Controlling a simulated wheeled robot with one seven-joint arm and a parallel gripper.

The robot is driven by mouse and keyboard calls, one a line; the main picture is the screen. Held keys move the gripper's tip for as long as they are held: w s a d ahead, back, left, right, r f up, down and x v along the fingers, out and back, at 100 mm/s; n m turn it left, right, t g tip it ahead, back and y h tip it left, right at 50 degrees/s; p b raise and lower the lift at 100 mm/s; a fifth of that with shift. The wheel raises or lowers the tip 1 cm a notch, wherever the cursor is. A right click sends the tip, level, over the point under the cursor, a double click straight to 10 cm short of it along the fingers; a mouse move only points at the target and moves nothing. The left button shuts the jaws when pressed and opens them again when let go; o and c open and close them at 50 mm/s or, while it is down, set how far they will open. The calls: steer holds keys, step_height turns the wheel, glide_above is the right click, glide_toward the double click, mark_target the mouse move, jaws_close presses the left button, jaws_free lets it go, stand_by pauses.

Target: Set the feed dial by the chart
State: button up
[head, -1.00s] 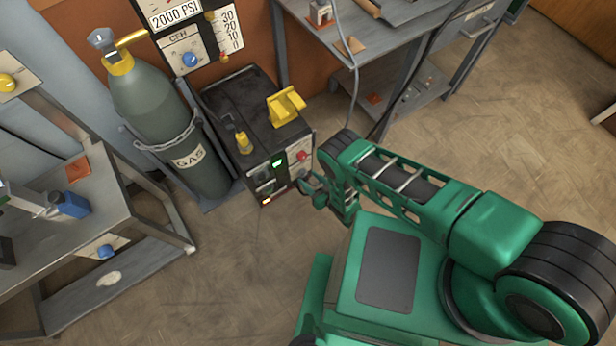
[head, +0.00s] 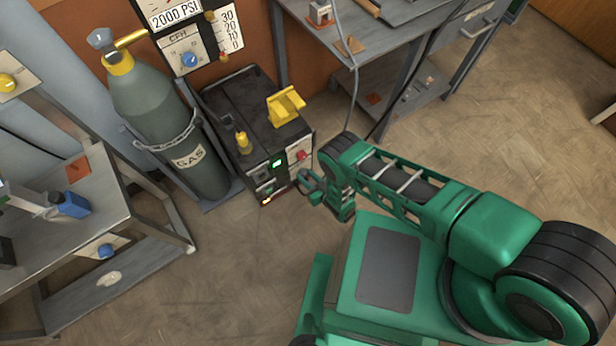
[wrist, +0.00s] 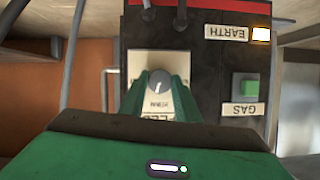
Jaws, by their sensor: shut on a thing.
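The feed dial (wrist: 158,87) is a round grey knob with a pale pointer mark, on a cream plate on the machine's dark front. A label with M/MIN lettering shows beside it, upside down and partly hidden. My gripper (wrist: 160,98) has its green fingers on either side of the knob, shut on it. In the head view my gripper (head: 306,184) is at the lower right of the black welding machine's (head: 225,100) front; the dial is hidden or too small there. I cannot make out a chart with feed values.
A GAS button (wrist: 250,88) and a lit EARTH lamp (wrist: 261,33) are beside the dial. A gas cylinder (head: 165,125) stands left of the machine. A grey bench (head: 385,40) is behind to the right. The floor (head: 480,140) right of the machine is clear.

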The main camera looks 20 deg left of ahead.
steer(key=shift+s+a+n+t+h, duration=0.15)
steer(key=shift+n+t+h, duration=0.5)
steer(key=shift+n, duration=0.55)
steer(key=o, duration=1)
steer(key=shift+o, duration=0.2)
